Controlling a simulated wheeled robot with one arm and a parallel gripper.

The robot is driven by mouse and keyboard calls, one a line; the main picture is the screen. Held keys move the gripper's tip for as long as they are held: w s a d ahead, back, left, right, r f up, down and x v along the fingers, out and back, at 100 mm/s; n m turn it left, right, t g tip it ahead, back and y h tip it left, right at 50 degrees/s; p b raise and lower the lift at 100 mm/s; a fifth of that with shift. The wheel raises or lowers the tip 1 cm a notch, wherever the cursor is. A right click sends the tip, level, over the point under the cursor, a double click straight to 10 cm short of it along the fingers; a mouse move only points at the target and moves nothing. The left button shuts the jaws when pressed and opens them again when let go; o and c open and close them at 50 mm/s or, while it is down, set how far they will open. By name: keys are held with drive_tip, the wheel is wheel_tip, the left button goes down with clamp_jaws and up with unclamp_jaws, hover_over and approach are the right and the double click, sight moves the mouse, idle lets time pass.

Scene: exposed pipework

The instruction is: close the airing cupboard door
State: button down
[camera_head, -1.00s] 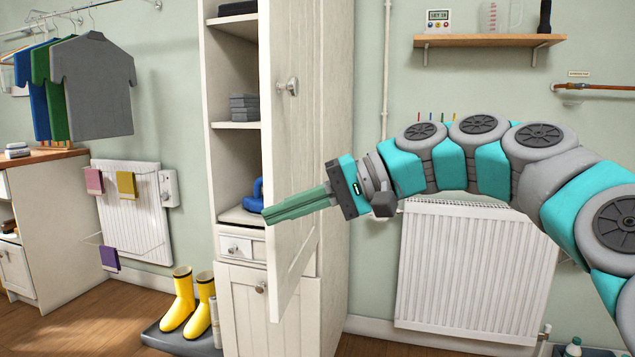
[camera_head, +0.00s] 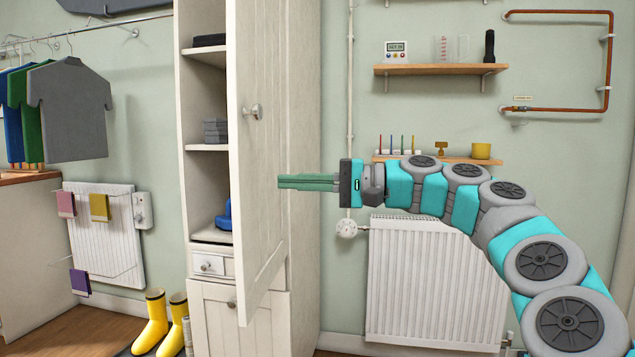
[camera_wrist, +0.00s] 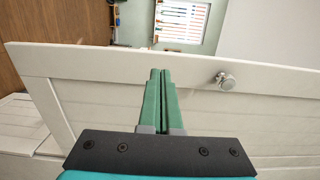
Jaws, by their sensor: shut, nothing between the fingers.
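The airing cupboard door (camera_head: 262,170) is a tall white panel standing open on the tall white cupboard (camera_head: 306,200). Its near free edge is to the left, its outer face is turned right, and shelves show behind it. A round metal knob (camera_head: 253,111) sits on that face; the knob also shows in the wrist view (camera_wrist: 227,81). My gripper (camera_head: 280,182) is shut and empty, with green fingers pointing left on the outer-face side, below knob height. In the wrist view the fingers (camera_wrist: 160,72) overlap the door panel (camera_wrist: 95,100); whether they touch it is unclear.
Shelves hold dark folded items (camera_head: 215,131) and a blue object (camera_head: 224,214). Yellow boots (camera_head: 153,322) stand by the cupboard's foot. A radiator (camera_head: 437,283) and wall shelves (camera_head: 441,69) are to the right. Hanging shirts (camera_head: 68,108) are at left.

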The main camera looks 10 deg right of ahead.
sight(240, 181)
drive_tip(key=x, duration=0.6)
drive_tip(key=shift+w+a, duration=0.1)
drive_tip(key=shift+a, duration=0.3)
drive_tip(key=shift+a, duration=0.15)
